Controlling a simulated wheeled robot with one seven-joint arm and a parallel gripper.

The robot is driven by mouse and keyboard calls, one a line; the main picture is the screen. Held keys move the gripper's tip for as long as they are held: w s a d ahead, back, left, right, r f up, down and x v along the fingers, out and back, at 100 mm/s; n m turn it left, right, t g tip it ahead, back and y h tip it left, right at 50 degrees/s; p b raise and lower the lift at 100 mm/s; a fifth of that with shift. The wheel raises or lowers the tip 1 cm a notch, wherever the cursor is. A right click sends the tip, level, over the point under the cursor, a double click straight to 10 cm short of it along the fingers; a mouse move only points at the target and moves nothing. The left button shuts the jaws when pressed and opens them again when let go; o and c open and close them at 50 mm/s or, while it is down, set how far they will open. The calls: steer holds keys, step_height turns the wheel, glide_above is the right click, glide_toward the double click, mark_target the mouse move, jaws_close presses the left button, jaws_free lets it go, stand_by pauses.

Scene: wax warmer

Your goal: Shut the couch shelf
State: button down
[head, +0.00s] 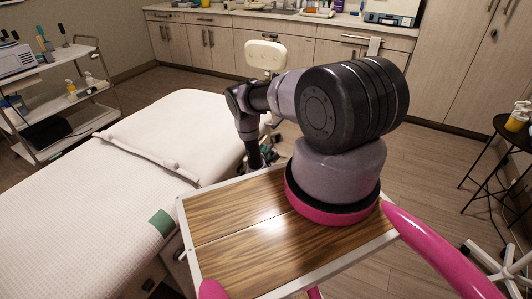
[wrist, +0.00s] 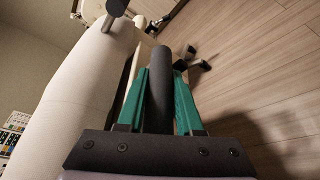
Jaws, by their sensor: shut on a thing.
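The white padded couch (head: 90,195) stretches across the left of the head view. It also shows at the left of the wrist view (wrist: 75,85). My gripper (wrist: 161,76), with green fingers, is low beside the couch's side. Its fingers are shut on a dark round bar (wrist: 160,95), which lies lengthwise between them. A narrow beige panel edge (wrist: 147,48) shows beyond the left finger, possibly the couch shelf. How far the shelf stands out cannot be told.
A grey round knob on a stem (wrist: 115,8) stands near the couch in the wrist view. A beige chair (head: 264,57) stands behind my arm. A white trolley (head: 60,105) is at the left and a black side table (head: 510,130) at the right. Wooden floor (wrist: 250,70) is open right of my gripper.

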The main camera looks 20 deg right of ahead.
steer(key=w+a, duration=0.2)
steer(key=w, duration=0.1)
steer(key=shift+w+a, duration=0.2)
steer(key=shift+a, duration=0.2)
steer(key=shift+s+d, duration=0.1)
steer(key=c, duration=0.7)
jaws_free()
steer(key=shift+o, duration=0.2)
steer(key=shift+s, duration=0.1)
steer(key=v, duration=1)
steer(key=shift+s+a, duration=0.25)
